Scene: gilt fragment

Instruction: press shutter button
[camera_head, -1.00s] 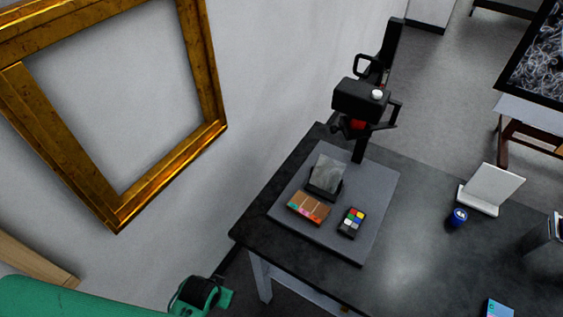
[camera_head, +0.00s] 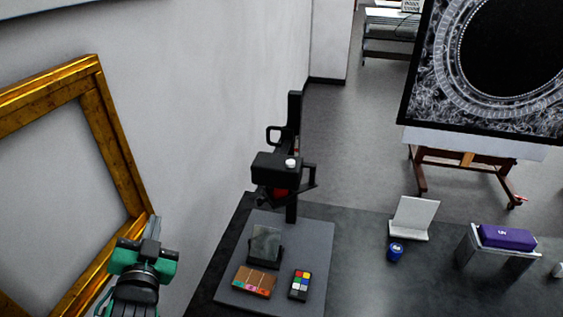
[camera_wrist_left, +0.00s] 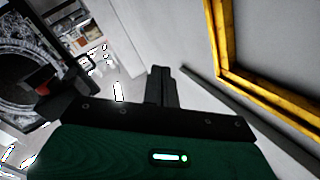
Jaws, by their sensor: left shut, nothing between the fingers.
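A black camera (camera_head: 272,170) is mounted on a dark upright stand (camera_head: 294,128) at the back of the grey board. A white round button (camera_head: 290,163) sits on top of the camera; I take it for the shutter button. My left gripper (camera_head: 153,226) is at the lower left of the head view, in front of the gold frame, apart from the camera and to its left. Its fingers are together and empty, and they also show in the left wrist view (camera_wrist_left: 161,88). A dark shape with red at the left of the wrist view looks like the camera. My right gripper is out of view.
A gilded fragment (camera_head: 255,281), a colour card (camera_head: 299,284) and a small dark stand with a grey panel (camera_head: 266,245) are on the board (camera_head: 318,240). The large gold frame (camera_head: 122,150) is near my left gripper. A white panel stand (camera_head: 412,217) and blue jar (camera_head: 396,251) stand right.

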